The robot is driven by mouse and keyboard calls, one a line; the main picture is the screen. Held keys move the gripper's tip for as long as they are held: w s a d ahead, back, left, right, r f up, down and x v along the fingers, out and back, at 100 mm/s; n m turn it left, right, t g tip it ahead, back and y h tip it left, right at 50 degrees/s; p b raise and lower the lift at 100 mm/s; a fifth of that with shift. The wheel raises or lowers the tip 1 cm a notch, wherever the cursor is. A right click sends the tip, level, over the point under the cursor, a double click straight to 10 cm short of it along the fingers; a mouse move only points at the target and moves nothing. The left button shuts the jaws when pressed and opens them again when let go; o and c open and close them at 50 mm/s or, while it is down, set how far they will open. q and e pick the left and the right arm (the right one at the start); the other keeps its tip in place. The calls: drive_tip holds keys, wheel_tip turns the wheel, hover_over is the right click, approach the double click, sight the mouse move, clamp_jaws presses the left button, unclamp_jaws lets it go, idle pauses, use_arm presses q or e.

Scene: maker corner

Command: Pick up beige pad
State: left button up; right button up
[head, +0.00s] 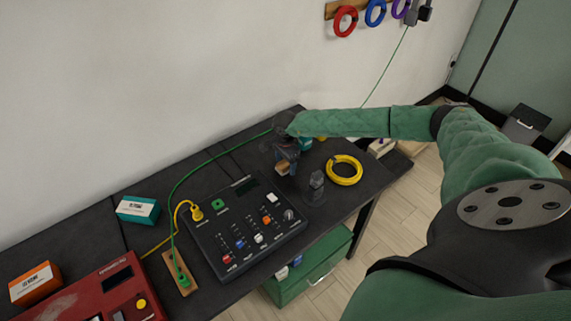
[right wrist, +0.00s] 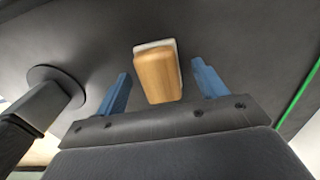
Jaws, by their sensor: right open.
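The beige pad (right wrist: 157,76) is a tan, wood-like block with a pale layer along its far edge. In the right wrist view it lies on the dark table top between the two blue fingers of my right gripper (right wrist: 160,86). The fingers are open, with a gap on each side of the pad, and do not touch it. In the head view my right gripper (head: 284,164) is over the back right part of the table, and a small tan part of the pad (head: 282,167) shows by the fingers. My left gripper is not in view.
A black control panel (head: 246,226) with knobs stands left of the gripper. A yellow cable coil (head: 344,170) lies to the right, and a dark round-based stand (head: 316,190) is close in front. A green cable (head: 207,161) runs along the table's back.

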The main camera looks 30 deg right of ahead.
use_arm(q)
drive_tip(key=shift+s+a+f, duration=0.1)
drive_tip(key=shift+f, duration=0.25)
use_arm(e)
drive_tip(key=shift+f, duration=0.3)
drive_tip(key=c, duration=1.1)
drive_tip(key=shift+r, duration=0.1)
wheel_tip(320, 180, up, 3)
drive_tip(key=shift+r+b, duration=0.1)
drive_tip(key=shift+b, duration=1.15)
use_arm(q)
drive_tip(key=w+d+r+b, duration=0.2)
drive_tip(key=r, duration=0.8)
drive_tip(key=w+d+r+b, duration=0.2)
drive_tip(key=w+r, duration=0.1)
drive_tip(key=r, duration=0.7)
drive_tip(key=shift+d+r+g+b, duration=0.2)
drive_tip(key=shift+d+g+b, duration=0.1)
use_arm(e)
drive_tip(key=shift+s+d+r, duration=0.9)
drive_tip(key=shift+s+r, duration=0.35)
drive_tip(key=shift+s, duration=0.45)
drive_tip(key=shift+s+d+r, duration=0.9)
drive_tip(key=shift+s+r, duration=0.4)
drive_tip(key=shift+s, duration=0.45)
drive_tip(key=shift+s+d+r, duration=0.9)
drive_tip(key=shift+s+r, duration=0.35)
drive_tip(key=shift+s, duration=0.45)
